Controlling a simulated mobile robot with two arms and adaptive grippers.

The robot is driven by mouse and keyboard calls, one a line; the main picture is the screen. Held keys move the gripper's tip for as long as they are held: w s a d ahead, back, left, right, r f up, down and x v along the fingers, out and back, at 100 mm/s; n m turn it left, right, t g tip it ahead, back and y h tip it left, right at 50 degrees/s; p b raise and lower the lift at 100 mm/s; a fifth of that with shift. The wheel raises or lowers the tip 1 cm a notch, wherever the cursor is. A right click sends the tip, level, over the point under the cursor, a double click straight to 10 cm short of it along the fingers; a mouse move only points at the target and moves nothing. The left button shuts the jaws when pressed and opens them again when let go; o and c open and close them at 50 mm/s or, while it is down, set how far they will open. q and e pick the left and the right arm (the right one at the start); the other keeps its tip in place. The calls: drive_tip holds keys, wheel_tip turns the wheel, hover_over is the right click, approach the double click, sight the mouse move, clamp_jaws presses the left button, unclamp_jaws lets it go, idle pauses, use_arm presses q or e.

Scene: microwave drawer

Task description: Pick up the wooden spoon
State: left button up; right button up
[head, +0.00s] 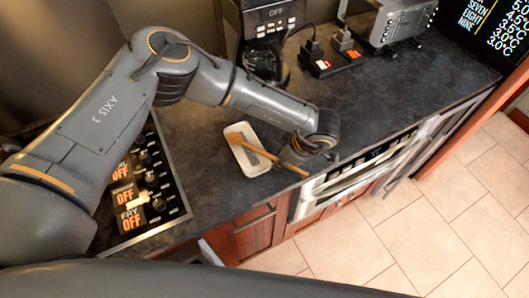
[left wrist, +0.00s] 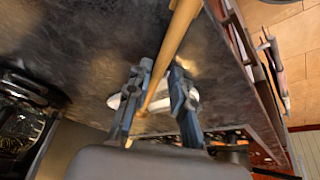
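The wooden spoon (head: 263,152) lies slantwise across a small white tray (head: 236,160) on the dark counter. Its bowl end is at the tray's upper left, and its handle reaches towards the counter's front edge. My left gripper (head: 289,161) is low over the handle, at the tray's right side. In the left wrist view, the spoon handle (left wrist: 178,34) runs between the two fingers of my left gripper (left wrist: 161,76). The fingers stand apart on either side of it, with a visible gap. My right gripper is not in view.
A coffee machine (head: 270,24) stands at the back, with plugs and sockets (head: 330,62) beside it. A toaster-like appliance (head: 392,22) is further right. A control panel with knobs (head: 140,185) lies left. The counter (head: 400,95) right of my gripper is clear.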

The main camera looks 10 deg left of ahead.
use_arm(q)
clamp_jaws()
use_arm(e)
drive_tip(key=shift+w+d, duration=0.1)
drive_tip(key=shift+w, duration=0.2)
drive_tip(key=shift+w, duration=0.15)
